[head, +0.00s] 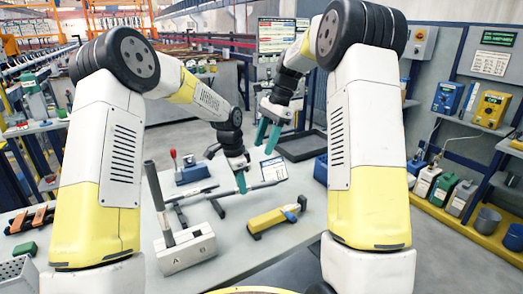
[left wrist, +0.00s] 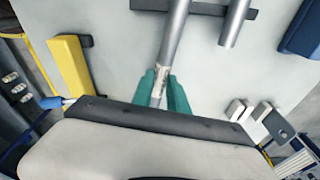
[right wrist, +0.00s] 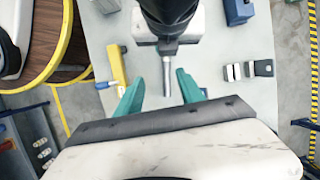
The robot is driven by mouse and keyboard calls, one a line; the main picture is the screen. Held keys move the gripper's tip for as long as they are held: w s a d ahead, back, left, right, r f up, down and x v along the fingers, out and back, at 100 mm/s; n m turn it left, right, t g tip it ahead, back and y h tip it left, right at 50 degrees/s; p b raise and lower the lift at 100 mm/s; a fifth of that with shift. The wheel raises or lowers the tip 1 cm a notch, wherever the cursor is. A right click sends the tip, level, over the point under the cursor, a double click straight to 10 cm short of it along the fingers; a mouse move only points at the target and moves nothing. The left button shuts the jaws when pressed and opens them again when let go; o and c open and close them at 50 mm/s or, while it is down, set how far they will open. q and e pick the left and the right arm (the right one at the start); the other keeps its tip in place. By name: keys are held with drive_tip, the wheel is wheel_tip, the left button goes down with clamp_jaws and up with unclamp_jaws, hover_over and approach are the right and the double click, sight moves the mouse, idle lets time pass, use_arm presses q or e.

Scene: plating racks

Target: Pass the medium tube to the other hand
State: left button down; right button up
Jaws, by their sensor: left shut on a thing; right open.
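My left gripper (head: 240,180) is shut on a grey metal tube, which I take as the medium tube (head: 263,186). In the left wrist view the teal fingers (left wrist: 161,92) close around the tube (left wrist: 174,38). My right gripper (head: 268,136) is open and empty, up and to the right of the left one. In the right wrist view its fingers (right wrist: 160,92) are apart, with the tube's end (right wrist: 167,76) showing between them without contact; the depth gap is unclear. A dark wrist part hides the tube's other end there.
Another tube (left wrist: 235,24) lies on a dark support. A black tray (head: 301,146) is at the back right.

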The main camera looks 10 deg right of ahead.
drive_tip(key=shift+m+g, duration=0.4)
drive_tip(key=shift+m, duration=0.4)
drive_tip(key=w+x, duration=0.1)
drive_tip(key=x, duration=0.4)
drive_tip(key=w+x, duration=0.1)
drive_tip(key=x, duration=0.4)
drive_tip(key=w+x, duration=0.1)
drive_tip(key=x, duration=0.4)
drive_tip(key=shift+w+f, duration=0.1)
drive_tip(key=shift+f, duration=0.4)
drive_tip(key=shift+c, duration=0.3)
clamp_jaws()
drive_tip(key=shift+o, duration=0.3)
unclamp_jaws()
